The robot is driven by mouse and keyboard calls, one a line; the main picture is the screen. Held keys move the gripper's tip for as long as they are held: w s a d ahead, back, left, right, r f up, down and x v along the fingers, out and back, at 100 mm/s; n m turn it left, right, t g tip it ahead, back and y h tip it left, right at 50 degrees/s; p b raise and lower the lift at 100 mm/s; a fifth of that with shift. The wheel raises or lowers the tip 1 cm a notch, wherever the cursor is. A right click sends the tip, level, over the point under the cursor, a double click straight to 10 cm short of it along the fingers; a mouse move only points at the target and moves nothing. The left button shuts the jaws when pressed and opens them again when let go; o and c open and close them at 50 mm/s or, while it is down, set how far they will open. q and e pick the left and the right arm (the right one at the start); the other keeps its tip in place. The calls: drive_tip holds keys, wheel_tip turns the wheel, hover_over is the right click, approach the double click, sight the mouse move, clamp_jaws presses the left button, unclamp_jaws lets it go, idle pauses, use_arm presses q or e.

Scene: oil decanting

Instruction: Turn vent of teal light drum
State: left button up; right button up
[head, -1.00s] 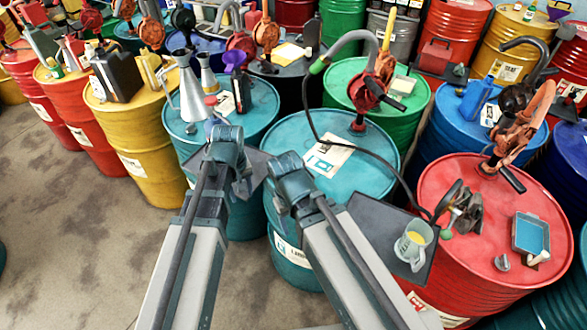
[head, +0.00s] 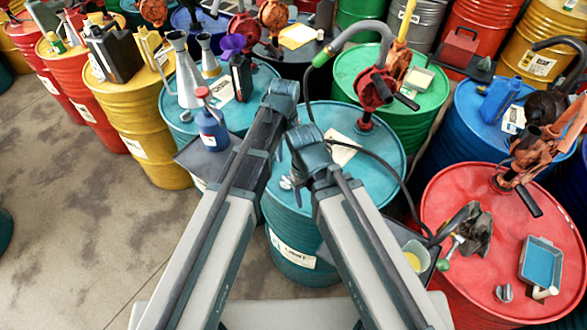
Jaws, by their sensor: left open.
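The light teal drum (head: 370,180) stands in front of me at the centre, with a white paper label (head: 343,148) on its lid. A small silver fitting (head: 285,184), which looks like the vent, shows at the near left of the lid, partly covered by my arms. My left gripper (head: 287,176) is low over that near left part of the lid, open. Its fingers are small and mostly hidden, and I cannot tell whether they touch the fitting. My right arm crosses the drum's front, and its gripper is hidden.
A blue bottle (head: 212,130) stands on a dark shelf at left. A measuring cup with yellow liquid (head: 416,256) stands by the red drum (head: 450,205). Bare floor (head: 70,220) lies at left.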

sight(287, 179)
use_arm(q)
drive_tip(key=shift+s, duration=0.15)
wheel_tip(287, 179, down, 14)
drive_tip(key=b, duration=1.4)
drive_tip(key=shift+r, duration=0.1)
drive_tip(key=shift+r, duration=0.1)
clamp_jaws()
